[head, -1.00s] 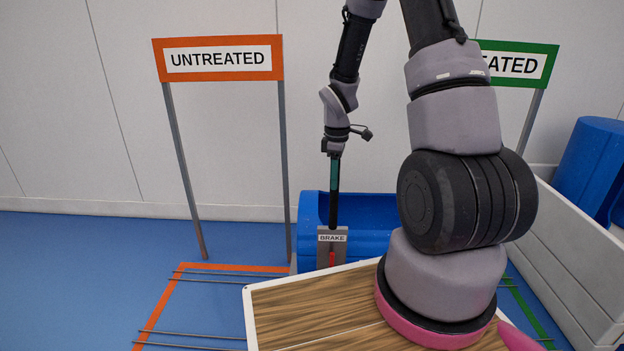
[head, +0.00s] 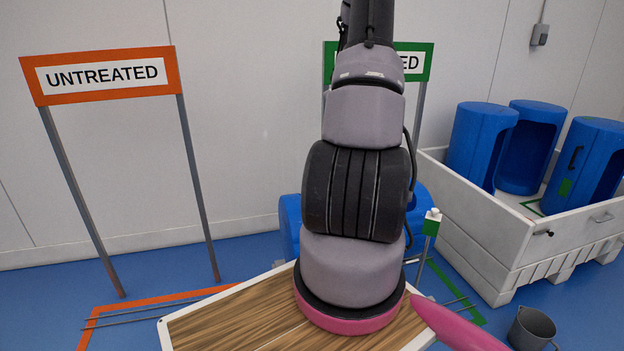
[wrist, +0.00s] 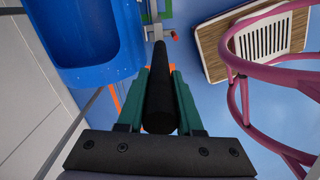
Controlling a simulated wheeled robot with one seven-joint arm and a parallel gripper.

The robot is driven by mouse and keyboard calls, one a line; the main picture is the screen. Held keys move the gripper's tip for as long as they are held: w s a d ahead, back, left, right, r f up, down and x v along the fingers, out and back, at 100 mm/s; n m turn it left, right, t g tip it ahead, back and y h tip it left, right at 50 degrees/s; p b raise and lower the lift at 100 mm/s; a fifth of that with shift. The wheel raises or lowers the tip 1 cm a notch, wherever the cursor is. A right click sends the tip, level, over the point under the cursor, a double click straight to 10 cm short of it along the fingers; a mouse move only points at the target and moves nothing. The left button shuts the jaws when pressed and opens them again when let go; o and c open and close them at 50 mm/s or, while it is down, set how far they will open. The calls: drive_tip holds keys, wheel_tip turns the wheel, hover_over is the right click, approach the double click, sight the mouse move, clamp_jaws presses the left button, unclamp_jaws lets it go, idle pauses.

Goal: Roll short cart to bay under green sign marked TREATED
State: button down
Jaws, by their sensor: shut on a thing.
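My gripper (wrist: 162,72) is shut on the black bar handle (wrist: 160,100) of the cart, between its green fingers in the wrist view. The cart's blue tub (wrist: 85,45) lies at the upper left there, and a small red lever (wrist: 174,36) shows beyond the handle. In the head view the blue tub (head: 290,225) is mostly hidden behind my arm, which also hides the gripper and handle. The green sign (head: 428,62) stands behind it; only "ED" of its lettering shows. A green floor outline (head: 458,290) marks the bay's right side.
An orange UNTREATED sign (head: 103,75) stands left over an orange floor outline (head: 95,325). A white crate (head: 485,255) holding blue tubs (head: 482,140) is close on the right. A green-marked post (head: 432,225) and a grey bucket (head: 532,328) stand near it.

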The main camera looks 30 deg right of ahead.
drive_tip(key=s+d, duration=0.3)
drive_tip(key=d, duration=0.8)
drive_tip(key=s+d, duration=0.4)
drive_tip(key=d, duration=0.7)
drive_tip(key=shift+s, duration=0.15)
drive_tip(key=c, duration=0.6)
unclamp_jaws()
wheel_tip(320, 180, up, 11)
drive_tip(key=shift+f, duration=0.1)
